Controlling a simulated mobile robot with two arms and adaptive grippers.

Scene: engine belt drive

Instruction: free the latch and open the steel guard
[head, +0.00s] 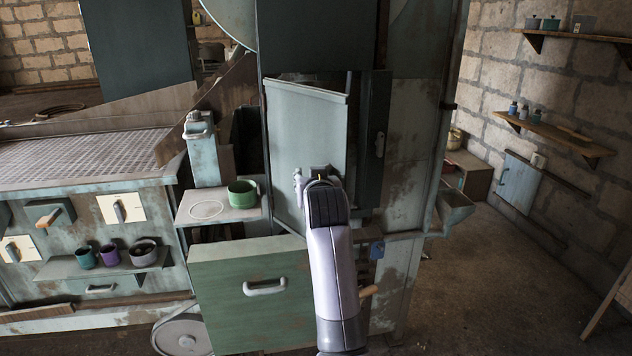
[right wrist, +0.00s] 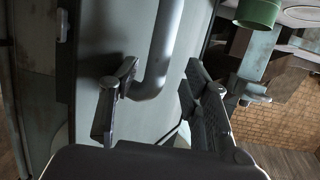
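The steel guard (head: 305,130) is the pale grey-green panel on the tall cabinet. It stands slightly out of its frame, with a dark gap above its top edge. My right gripper (head: 318,175) is in front of the guard's lower part. In the right wrist view the right gripper (right wrist: 155,95) is open, its fingers apart on either side of a bent grey handle bar (right wrist: 163,55). I cannot tell whether they touch it. A pale latch-like fitting (head: 380,145) sits on the dark strip right of the guard. My left gripper is out of view.
A green cup (head: 242,193) stands on a small shelf (head: 207,209) left of the guard. A green drawer front (head: 252,291) with a pale handle is below. A bench with cups (head: 108,254) is at left. Open floor (head: 500,290) lies at right.

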